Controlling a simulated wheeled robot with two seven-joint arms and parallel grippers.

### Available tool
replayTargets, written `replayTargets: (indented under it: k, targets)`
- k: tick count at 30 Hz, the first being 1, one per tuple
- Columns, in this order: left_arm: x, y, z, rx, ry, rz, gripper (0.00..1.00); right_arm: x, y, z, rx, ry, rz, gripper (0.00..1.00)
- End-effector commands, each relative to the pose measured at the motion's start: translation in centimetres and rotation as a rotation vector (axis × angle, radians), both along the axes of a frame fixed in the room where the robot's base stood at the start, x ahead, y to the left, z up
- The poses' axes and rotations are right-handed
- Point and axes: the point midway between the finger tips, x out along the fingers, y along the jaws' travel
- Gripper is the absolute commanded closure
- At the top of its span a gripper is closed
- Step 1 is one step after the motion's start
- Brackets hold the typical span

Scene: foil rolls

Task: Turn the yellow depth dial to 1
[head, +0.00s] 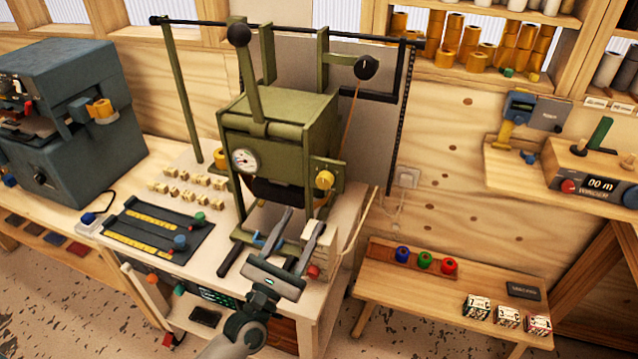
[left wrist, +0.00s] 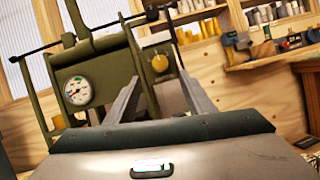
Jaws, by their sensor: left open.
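The yellow depth dial (head: 324,180) is on the front right of the green press (head: 280,135). In the left wrist view the yellow dial (left wrist: 160,63) shows between and beyond my fingers, on the press's right side. Its number marks are too small to read. My left gripper (head: 300,224) is open and empty, in front of and below the dial, apart from it. Its two fingers also show in the left wrist view (left wrist: 160,85), pointing toward the press. My right gripper is not in view.
A round white gauge (head: 244,161) is on the press front. A blue-grey machine (head: 75,120) stands at left. A slider panel (head: 160,228) and several small blocks lie left of the press. A low bench (head: 450,285) with coloured rolls stands at right.

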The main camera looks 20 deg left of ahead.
Motion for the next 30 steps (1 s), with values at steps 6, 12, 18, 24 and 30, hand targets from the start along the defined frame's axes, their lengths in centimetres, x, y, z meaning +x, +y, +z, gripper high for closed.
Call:
replayTargets:
  k: [6, 12, 18, 24, 30]
  targets:
    - [3.7, -0.7, 2.1, -0.001, -0.001, 0.000, 0.52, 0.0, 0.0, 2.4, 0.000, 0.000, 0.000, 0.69]
    - [6.6, -1.2, 3.1, -0.002, 0.000, 0.000, 0.52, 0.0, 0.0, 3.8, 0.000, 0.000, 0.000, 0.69]
    - [8.4, -1.5, 3.6, -0.001, 0.000, 0.001, 0.52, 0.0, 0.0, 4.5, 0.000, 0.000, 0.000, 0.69]
    - [8.9, -1.6, 3.6, -0.001, 0.001, 0.001, 0.52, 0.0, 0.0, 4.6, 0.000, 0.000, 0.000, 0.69]
    - [8.8, -1.6, 3.6, -0.002, 0.001, 0.000, 0.52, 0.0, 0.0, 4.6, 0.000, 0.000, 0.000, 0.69]
